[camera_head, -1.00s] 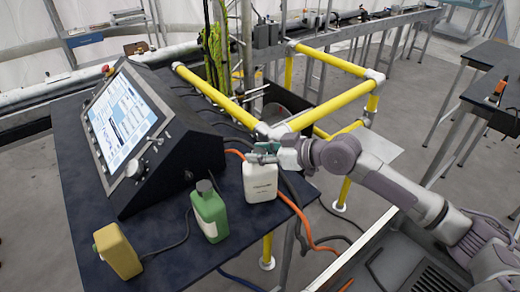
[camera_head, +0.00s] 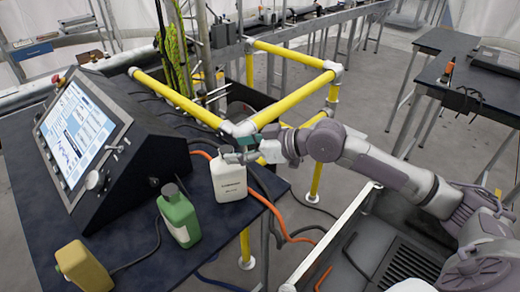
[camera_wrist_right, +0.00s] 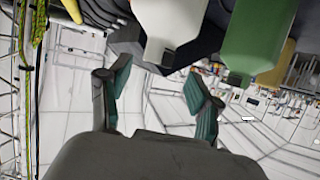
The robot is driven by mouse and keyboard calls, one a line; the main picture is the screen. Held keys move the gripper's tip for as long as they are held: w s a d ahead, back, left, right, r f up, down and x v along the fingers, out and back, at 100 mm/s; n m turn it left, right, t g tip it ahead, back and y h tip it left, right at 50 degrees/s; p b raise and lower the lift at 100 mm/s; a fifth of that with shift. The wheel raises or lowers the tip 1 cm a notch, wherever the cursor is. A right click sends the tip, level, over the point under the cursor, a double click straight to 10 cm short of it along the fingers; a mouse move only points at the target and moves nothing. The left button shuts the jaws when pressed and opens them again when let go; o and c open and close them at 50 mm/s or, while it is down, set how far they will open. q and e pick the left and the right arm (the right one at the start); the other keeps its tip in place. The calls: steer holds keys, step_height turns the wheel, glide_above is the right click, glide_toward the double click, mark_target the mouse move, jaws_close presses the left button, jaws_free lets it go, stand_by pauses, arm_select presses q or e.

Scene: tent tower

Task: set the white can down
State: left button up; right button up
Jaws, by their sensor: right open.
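The white can (camera_head: 230,182) stands upright on the dark table (camera_head: 215,236), near its right edge. My right gripper (camera_head: 236,153) is at the top of the can, coming in from the right. In the right wrist view the white can (camera_wrist_right: 168,28) shows at the top, with its neck pointing down in the picture. There my right gripper (camera_wrist_right: 158,80) has its two green-padded fingers spread apart, with the can's neck just beyond the gap. Nothing is gripped. My left gripper is out of view.
A green bottle (camera_head: 179,217) stands just left of the can, with a yellow container (camera_head: 82,266) further left. A black console (camera_head: 150,140) with a screen fills the table's left. Yellow rails (camera_head: 292,98) and an orange hose (camera_head: 262,200) lie behind and right.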

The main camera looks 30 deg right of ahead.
steer(key=b+v, duration=0.2)
steer(key=v, duration=0.5)
steer(key=shift+s+d+r, duration=0.15)
steer(key=shift+s+r, duration=0.05)
